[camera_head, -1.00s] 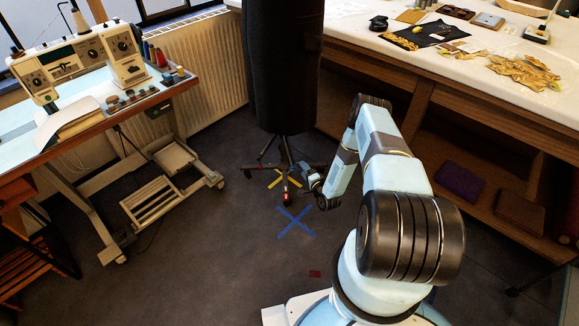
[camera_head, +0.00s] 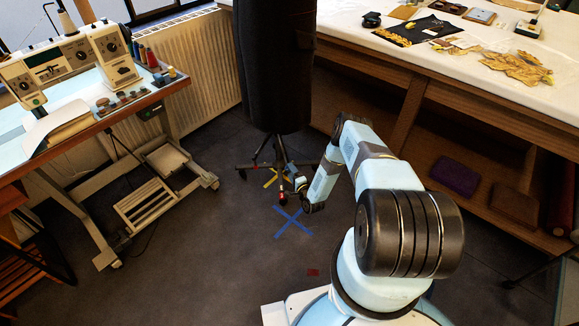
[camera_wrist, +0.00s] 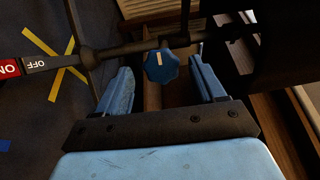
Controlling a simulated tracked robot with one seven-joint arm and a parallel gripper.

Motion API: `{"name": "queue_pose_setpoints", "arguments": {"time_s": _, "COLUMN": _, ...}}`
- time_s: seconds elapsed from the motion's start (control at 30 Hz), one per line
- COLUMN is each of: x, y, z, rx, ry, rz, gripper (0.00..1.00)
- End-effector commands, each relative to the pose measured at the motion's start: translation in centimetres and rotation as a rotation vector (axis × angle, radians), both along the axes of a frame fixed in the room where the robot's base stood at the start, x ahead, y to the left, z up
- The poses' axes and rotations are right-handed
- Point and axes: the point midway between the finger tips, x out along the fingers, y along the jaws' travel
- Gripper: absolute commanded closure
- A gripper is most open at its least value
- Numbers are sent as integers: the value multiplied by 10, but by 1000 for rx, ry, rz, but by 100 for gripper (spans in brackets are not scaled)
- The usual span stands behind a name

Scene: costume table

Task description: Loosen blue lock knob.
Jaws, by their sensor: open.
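The blue lock knob (camera_wrist: 161,66), a lobed knob with a pale mark on its face, sits on a dark rod of the stand in the wrist view. My gripper (camera_wrist: 160,78) is open, with one blue finger on each side of the knob. Gaps show between the fingers and the knob, so it is not gripped. In the head view my gripper (camera_head: 299,184) is low beside the wheeled stand (camera_head: 263,166) under the dark dress form (camera_head: 275,65). The knob is too small to make out clearly there.
The sewing table (camera_head: 100,124) stands left and a wooden worktable (camera_head: 400,68) right. Blue tape cross (camera_head: 292,222) marks open floor in front of the stand.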

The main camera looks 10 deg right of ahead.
Motion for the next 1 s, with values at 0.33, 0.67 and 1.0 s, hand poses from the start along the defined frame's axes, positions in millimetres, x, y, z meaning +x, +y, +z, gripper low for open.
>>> {"name": "queue_pose_setpoints", "arguments": {"time_s": 0.33, "x": 44, "y": 11, "z": 0, "rx": -1, "ry": -2, "rz": 1, "gripper": 31}}
{"name": "queue_pose_setpoints", "arguments": {"time_s": 0.67, "x": 50, "y": 12, "z": 0, "rx": 1, "ry": 0, "rz": 1, "gripper": 31}}
{"name": "queue_pose_setpoints", "arguments": {"time_s": 1.0, "x": 50, "y": 12, "z": 0, "rx": 0, "ry": 0, "rz": 0, "gripper": 55}}
